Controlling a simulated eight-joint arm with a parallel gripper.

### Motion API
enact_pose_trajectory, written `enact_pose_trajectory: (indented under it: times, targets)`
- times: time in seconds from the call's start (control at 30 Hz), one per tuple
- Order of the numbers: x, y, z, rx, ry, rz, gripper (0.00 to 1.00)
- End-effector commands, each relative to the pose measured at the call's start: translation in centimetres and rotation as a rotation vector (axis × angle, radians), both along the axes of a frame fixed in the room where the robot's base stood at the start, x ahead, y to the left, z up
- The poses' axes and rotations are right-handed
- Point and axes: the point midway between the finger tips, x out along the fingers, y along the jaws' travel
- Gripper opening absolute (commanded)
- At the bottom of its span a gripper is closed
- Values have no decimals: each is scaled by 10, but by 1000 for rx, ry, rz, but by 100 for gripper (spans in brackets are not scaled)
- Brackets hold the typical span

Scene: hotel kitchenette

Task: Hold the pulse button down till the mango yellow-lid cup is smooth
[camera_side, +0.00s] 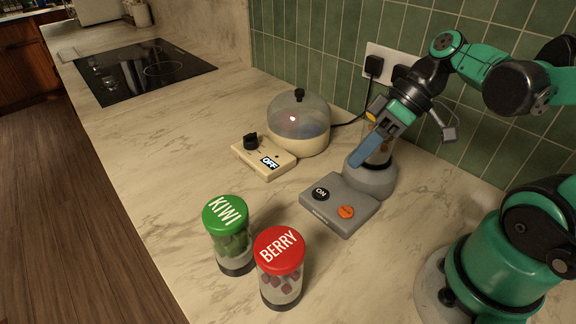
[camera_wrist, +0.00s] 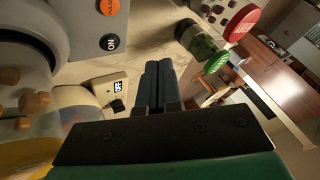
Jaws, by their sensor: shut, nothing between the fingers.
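The grey blender base (camera_side: 372,183) stands near the tiled wall, with a control panel in front. The panel carries an orange pulse button (camera_side: 346,212) and a black ON button (camera_side: 320,193). In the wrist view the orange pulse button (camera_wrist: 108,6) is at the top edge. The clear cup (camera_wrist: 22,105) stands on the base with orange-brown chunks visible inside; a yellow part, likely its lid (camera_wrist: 25,158), shows at lower left. My gripper (camera_side: 357,163) is shut and empty, in front of the cup and above the panel, apart from the button. Its blue fingers (camera_wrist: 157,66) are together.
A cream appliance (camera_side: 266,160) with a clear dome and an OFF sign stands left of the blender. A green-lidded KIWI cup (camera_side: 228,235) and a red-lidded BERRY cup (camera_side: 280,265) stand in front. A black hob (camera_side: 145,70) lies behind.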

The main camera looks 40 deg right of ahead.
Motion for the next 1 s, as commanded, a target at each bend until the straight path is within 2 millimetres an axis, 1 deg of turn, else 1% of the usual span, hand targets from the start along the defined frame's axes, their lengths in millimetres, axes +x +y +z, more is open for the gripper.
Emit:
enact_pose_trajectory:
  times: [0.17,0.33,0.8,1.0]
  targets:
    - [0,0,-1,-2,1,-1,0]
    - [1,0,-9,-2,1,-1,0]
    - [1,0,-57,-3,1,-2,0]
    - [1,-1,-73,-3,2,-2,0]
